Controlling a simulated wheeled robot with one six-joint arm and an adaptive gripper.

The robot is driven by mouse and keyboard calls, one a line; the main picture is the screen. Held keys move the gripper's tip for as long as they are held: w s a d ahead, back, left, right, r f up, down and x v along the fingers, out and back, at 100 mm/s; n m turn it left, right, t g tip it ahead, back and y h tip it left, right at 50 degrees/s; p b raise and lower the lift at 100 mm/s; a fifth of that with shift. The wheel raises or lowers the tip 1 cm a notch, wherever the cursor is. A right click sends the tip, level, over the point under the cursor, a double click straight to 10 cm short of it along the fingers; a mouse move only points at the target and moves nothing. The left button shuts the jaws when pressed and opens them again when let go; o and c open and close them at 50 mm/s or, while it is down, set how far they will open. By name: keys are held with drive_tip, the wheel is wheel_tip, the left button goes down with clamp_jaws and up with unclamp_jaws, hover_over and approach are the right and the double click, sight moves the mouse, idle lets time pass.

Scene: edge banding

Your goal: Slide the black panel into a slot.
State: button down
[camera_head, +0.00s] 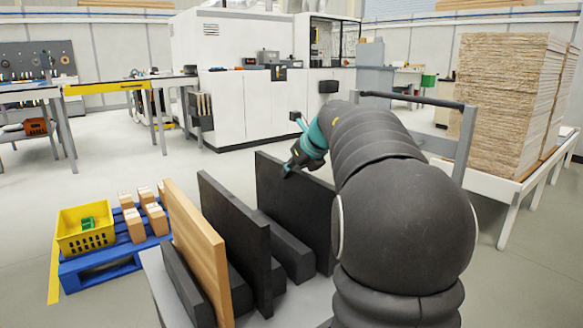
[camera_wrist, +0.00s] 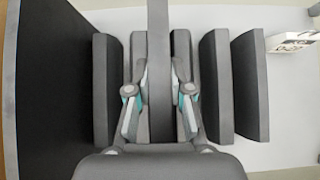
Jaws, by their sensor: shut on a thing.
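The black panel (camera_head: 290,197) stands upright at the right end of the rack in the head view. My gripper (camera_head: 297,163) is at its top edge. In the wrist view my gripper (camera_wrist: 159,105) is shut on the panel (camera_wrist: 158,60), with one finger on each side. The panel lines up with the gap between two dark grey dividers, one on its left (camera_wrist: 139,45) and one on its right (camera_wrist: 181,45). A low dark block (camera_head: 287,245) hides the panel's lower part in the head view, so I cannot tell how deep it sits.
Another black panel (camera_head: 234,235) and a wooden panel (camera_head: 195,245) stand to the left on the same light table (camera_head: 153,268). A blue pallet (camera_head: 90,270) with a yellow crate (camera_head: 83,236) lies further left. A board stack (camera_head: 510,95) stands at right.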

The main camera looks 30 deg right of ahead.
drive_tip(key=shift+r, duration=0.1)
drive_tip(key=c, duration=1.1)
unclamp_jaws()
drive_tip(key=shift+o, duration=0.7)
